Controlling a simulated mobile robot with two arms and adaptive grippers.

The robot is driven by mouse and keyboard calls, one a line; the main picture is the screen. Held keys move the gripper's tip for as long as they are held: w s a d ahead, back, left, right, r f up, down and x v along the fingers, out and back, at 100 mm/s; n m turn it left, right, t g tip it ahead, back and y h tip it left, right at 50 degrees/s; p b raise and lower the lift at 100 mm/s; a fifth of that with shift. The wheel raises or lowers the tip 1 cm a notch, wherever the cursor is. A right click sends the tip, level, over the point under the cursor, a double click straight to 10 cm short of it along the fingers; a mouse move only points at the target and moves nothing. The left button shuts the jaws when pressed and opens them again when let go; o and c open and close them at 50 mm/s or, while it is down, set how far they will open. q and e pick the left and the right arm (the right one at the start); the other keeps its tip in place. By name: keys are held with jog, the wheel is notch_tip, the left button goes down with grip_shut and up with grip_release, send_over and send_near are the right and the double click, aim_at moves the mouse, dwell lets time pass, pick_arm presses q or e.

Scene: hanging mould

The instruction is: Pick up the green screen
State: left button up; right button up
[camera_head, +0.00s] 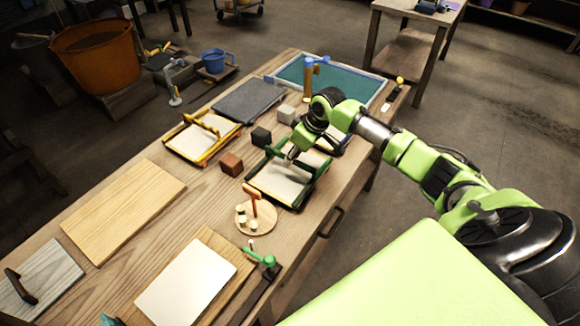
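The green screen (280,184) is a pale panel in a dark green frame with a raised handle bar, lying on the wooden bench right of the middle. My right gripper (293,153) reaches in from the right and is over the far side of this frame, at or close to the handle bar. Its fingertips are small and dark, so I cannot tell whether they are closed on the bar or touching it. A similar screen with a yellow frame (187,149) lies to the left. A blue-framed screen (342,141) is partly hidden behind my arm. My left gripper is not in view.
A brown cube (231,163), a dark cube (261,136) and a pale cube (286,113) stand near the screens. A round wooden stand (259,222) is in front. A large blue-framed tray (345,85) lies at the bench's far end.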

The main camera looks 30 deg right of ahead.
jog(key=shift+x, duration=1.1)
jog(key=shift+w+f, duration=0.1)
jog(key=shift+f, duration=0.35)
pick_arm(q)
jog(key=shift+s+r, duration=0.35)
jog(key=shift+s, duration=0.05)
pick_arm(e)
grip_shut()
